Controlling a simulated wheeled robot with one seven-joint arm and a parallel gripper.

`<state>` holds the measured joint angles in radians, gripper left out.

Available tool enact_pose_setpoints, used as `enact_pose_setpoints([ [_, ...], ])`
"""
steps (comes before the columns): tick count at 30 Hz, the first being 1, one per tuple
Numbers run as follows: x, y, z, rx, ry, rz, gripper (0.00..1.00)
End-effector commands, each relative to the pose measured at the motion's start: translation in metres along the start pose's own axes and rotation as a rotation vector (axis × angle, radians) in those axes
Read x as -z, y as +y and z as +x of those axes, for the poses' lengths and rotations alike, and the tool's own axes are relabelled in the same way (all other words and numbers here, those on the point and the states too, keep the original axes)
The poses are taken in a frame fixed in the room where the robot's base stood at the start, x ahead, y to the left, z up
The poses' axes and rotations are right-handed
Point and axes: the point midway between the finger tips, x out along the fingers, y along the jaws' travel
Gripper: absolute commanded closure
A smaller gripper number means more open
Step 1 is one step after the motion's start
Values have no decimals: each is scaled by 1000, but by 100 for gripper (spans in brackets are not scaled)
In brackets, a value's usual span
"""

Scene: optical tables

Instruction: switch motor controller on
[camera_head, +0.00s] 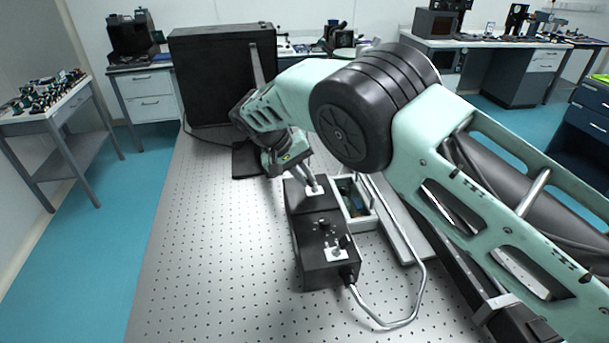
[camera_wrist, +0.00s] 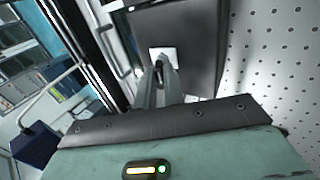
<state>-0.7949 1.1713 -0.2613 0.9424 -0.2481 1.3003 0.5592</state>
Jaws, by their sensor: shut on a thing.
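The motor controller (camera_head: 322,262) is a black box on the perforated optical table. Its top carries a white switch plate with a dark lever (camera_head: 337,251) at the near end, small knobs in the middle, and another white plate (camera_head: 315,190) at the far end. My gripper (camera_head: 312,187) reaches down to the far plate, its fingers close together. In the wrist view the gripper (camera_wrist: 161,75) is shut on a small dark switch lever (camera_wrist: 158,66) in front of a white plate (camera_wrist: 163,53) on the black box. The fingers partly hide the lever, so its position is unclear.
A pale tray (camera_head: 365,222) with small parts lies right of the controller. A grey cable (camera_head: 420,290) loops from its near end. A large black box (camera_head: 215,75) stands at the back. The perforated table (camera_head: 220,270) is clear on the left.

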Motion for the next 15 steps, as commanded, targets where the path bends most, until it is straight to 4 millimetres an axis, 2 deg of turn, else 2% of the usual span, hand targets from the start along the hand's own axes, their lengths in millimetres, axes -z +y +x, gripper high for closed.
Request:
enact_pose_setpoints([
  [4, 0, -1, 0, 1, -1, -1, 100],
  [6, 0, -1, 0, 1, -1, -1, 76],
  [7, 0, -1, 0, 1, -1, -1, 68],
  [15, 0, -1, 0, 2, -1, -1, 68],
])
